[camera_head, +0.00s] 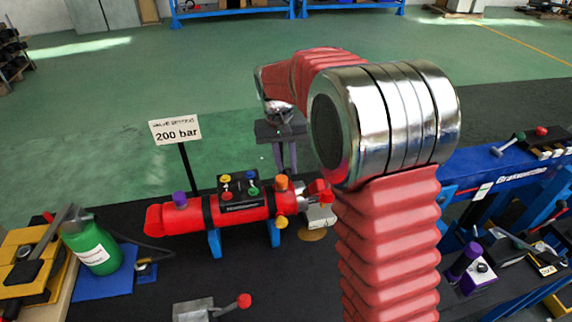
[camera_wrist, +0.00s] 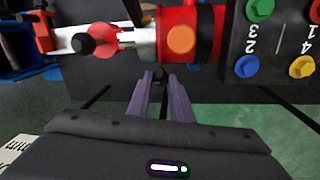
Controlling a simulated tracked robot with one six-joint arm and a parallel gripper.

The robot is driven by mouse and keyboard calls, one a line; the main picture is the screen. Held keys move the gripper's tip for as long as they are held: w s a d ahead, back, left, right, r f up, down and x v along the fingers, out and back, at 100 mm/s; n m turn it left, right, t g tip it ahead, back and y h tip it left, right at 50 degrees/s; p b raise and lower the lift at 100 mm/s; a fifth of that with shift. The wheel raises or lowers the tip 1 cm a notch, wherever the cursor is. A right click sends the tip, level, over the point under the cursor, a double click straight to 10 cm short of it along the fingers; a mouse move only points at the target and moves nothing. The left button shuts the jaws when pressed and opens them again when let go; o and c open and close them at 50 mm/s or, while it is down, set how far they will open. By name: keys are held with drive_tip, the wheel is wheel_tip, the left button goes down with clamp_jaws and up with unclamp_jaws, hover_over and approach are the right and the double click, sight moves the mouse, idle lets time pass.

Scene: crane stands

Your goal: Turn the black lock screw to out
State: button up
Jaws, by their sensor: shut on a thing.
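The red hydraulic cylinder (camera_head: 183,217) lies on blue supports in the head view. Its end also shows in the wrist view (camera_wrist: 205,35), with an orange cap (camera_wrist: 180,40) and a bright metal collar. In the head view my gripper (camera_head: 286,165) points down behind the cylinder's right end, and the screw is hidden there.
A black valve block (camera_head: 240,194) with coloured caps sits on the cylinder. A black round knob (camera_wrist: 83,43) is on the rod end. A sign (camera_head: 175,130) reading 200 bar stands behind. A green bottle (camera_head: 92,247) is at left, a blue crane beam (camera_head: 500,175) at right.

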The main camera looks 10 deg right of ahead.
clamp_jaws()
drive_tip(key=shift+n, duration=0.3)
drive_tip(key=n+y, duration=0.1)
drive_tip(key=n, duration=0.1)
drive_tip(key=shift+d+n+y, duration=0.15)
drive_tip(key=shift+n+y, duration=0.15)
drive_tip(key=shift+y, duration=0.1)
drive_tip(key=n+y, duration=0.1)
drive_tip(key=n, duration=0.2)
drive_tip(key=shift+d+y, duration=0.15)
drive_tip(key=shift+y, duration=0.25)
drive_tip(key=n+y, duration=0.1)
drive_tip(key=n, duration=0.1)
drive_tip(key=n+g, duration=0.1)
drive_tip(key=shift+w+d+n+y, duration=0.15)
drive_tip(key=shift+d+n+y, duration=0.05)
drive_tip(key=shift+n+y, duration=0.2)
drive_tip(key=shift+w+d+f+n+g+y, duration=0.1)
drive_tip(key=shift+n+g+y, duration=0.25)
drive_tip(key=shift+n, duration=0.55)
drive_tip(key=shift+n+g+y, duration=0.15)
drive_tip(key=shift+n+g, duration=0.4)
drive_tip(key=shift+n, duration=0.35)
